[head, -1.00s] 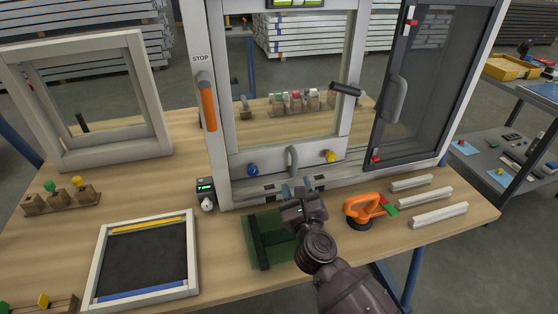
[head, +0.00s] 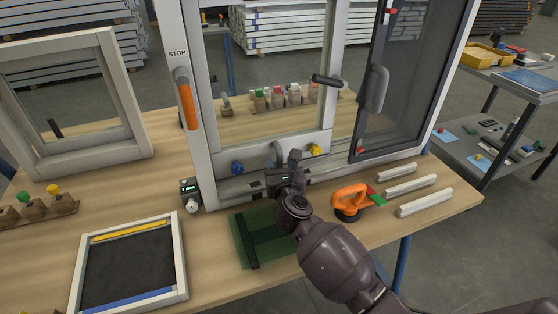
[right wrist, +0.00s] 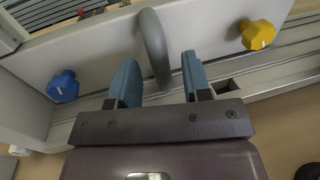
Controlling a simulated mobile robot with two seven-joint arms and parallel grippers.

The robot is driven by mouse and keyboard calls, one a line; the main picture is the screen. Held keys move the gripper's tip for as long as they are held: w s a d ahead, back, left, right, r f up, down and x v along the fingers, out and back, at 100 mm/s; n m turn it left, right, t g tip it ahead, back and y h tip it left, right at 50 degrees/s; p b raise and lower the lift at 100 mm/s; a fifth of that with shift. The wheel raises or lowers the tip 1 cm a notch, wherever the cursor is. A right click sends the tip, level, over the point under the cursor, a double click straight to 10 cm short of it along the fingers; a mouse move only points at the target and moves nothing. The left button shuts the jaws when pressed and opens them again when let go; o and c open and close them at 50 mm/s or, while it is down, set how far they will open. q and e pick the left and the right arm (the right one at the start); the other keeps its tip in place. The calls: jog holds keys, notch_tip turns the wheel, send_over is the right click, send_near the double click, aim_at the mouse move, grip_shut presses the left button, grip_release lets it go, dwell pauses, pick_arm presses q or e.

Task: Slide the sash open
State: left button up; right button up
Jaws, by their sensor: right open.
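The sash is a pale grey framed pane, and its bottom rail (head: 218,170) runs across the middle of the head view. A grey loop handle (right wrist: 153,45) stands on this rail in the right wrist view, between a blue knob (right wrist: 63,86) and a yellow knob (right wrist: 257,34). My right gripper (right wrist: 160,75) is open, its two blue fingers spread on either side of the handle's lower end. In the head view my right gripper (head: 286,172) is at the rail and mostly hides the handle. Contact cannot be told. My left gripper is not in view.
A post marked STOP with an orange lever (head: 186,99) stands left. A dark mesh panel (head: 405,80) is at the right. An orange suction lifter (head: 350,199), white profiles (head: 424,203), a green mat (head: 247,225) and a framed tray (head: 176,270) lie on the bench.

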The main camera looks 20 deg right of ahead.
jog(key=shift+w+d, duration=0.2)
jog(key=shift+w, duration=0.95)
grip_shut()
